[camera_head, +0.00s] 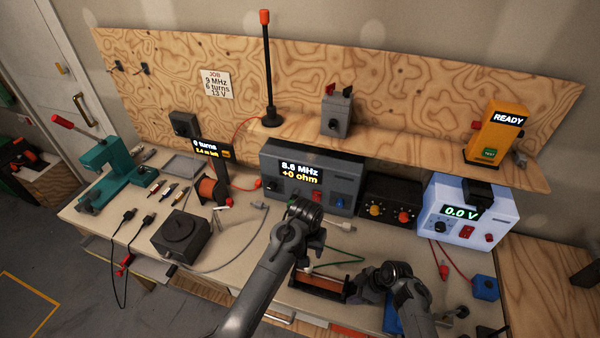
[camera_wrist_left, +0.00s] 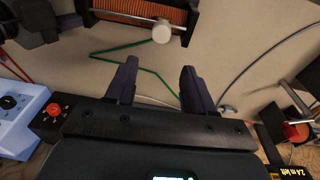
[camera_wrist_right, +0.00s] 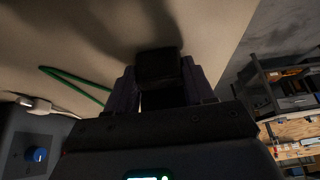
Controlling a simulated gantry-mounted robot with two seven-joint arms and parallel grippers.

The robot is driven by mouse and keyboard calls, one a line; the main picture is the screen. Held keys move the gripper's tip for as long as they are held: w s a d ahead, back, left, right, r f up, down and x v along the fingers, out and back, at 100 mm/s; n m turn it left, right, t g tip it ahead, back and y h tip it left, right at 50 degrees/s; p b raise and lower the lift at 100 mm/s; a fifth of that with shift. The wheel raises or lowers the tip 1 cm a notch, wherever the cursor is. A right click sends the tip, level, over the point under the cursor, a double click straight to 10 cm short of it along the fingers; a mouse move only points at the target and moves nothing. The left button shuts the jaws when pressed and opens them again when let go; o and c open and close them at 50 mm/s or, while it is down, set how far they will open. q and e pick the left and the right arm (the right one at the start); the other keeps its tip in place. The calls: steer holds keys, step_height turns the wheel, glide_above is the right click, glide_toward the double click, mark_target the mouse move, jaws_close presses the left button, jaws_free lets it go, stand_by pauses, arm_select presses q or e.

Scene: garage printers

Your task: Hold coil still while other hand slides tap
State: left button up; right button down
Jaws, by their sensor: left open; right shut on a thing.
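The coil (camera_head: 318,284), a copper winding with dark ends, lies near the bench's front edge in the head view. In the left wrist view the coil (camera_wrist_left: 145,12) crosses the top, with a metal rod and a pale round knob (camera_wrist_left: 162,32), apparently the tap, along its side. My left gripper (camera_wrist_left: 158,78) is open and empty, its fingers just short of the knob; in the head view my arm hides the fingers. My right gripper (camera_wrist_right: 158,88) is shut on a black block (camera_wrist_right: 158,66), apparently the coil's end; my right arm covers that end in the head view.
A green wire (camera_wrist_left: 125,47) runs along the bench beside the coil. The white supply (camera_head: 468,212) reading 0.0 V and a blue block (camera_head: 485,287) stand right. A dark round-topped box (camera_head: 180,236) stands left.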

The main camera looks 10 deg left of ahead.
arm_select(q)
steer(key=shift+s+d+r+g+y, duration=0.2)
steer(key=shift+s+r+g+y, duration=0.1)
steer(key=shift+s+r+g, duration=0.3)
steer(key=shift+s+f, duration=0.1)
steer(key=shift+f, duration=4.25)
steer(key=shift+c, duration=0.4)
jaws_close()
steer(key=shift+a, duration=0.2)
steer(key=shift+o, duration=0.9)
jaws_free()
